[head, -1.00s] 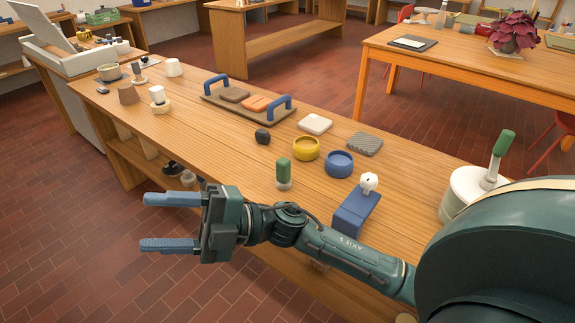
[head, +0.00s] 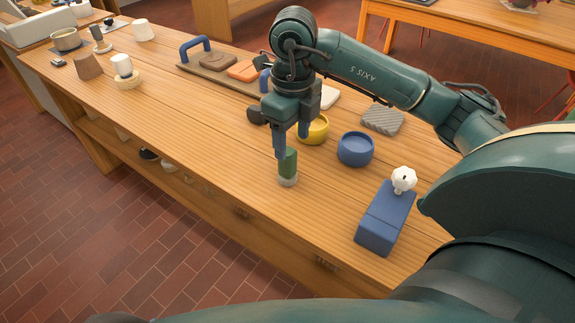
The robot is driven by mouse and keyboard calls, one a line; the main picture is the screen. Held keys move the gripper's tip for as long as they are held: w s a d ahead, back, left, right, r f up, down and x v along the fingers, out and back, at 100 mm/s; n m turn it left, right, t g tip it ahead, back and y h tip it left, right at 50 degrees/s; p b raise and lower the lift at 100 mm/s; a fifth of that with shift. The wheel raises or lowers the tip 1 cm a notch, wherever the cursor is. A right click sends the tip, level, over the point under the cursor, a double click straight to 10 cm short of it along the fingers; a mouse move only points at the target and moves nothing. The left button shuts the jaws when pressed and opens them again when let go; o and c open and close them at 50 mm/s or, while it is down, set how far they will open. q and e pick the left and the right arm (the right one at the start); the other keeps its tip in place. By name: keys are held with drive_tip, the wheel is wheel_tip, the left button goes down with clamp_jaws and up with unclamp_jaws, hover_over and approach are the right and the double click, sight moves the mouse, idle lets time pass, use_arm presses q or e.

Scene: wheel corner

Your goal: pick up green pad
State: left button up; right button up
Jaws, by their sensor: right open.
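The green pad (head: 289,163) is a small upright green block on a pale round base (head: 288,181), standing on the wooden bench near its front edge. My right gripper (head: 291,147) points down over the pad with its two blue fingers apart. One finger reaches down at the pad's upper left, and the other is behind and to the right of its top. I cannot tell whether either finger touches the pad. My left gripper is not in view.
A yellow bowl (head: 314,131) and a blue bowl (head: 356,150) stand close behind and right. A blue box (head: 384,222) with a white knob (head: 404,179) is at right. A dark lump (head: 256,115) and a blue-handled tray (head: 186,68) lie behind. The bench left of the pad is clear.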

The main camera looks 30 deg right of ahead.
sight(292, 165)
wheel_tip(292, 165, down, 8)
drive_tip(key=shift+w+f, duration=0.15)
drive_tip(key=shift+f, duration=0.1)
drive_tip(key=shift+c, duration=0.6)
drive_tip(key=c, duration=0.9)
drive_tip(key=shift+d, duration=0.1)
drive_tip(key=shift+c, duration=0.2)
drive_tip(key=shift+r, duration=0.1)
wheel_tip(292, 165, up, 10)
drive_tip(key=shift+f, duration=0.1)
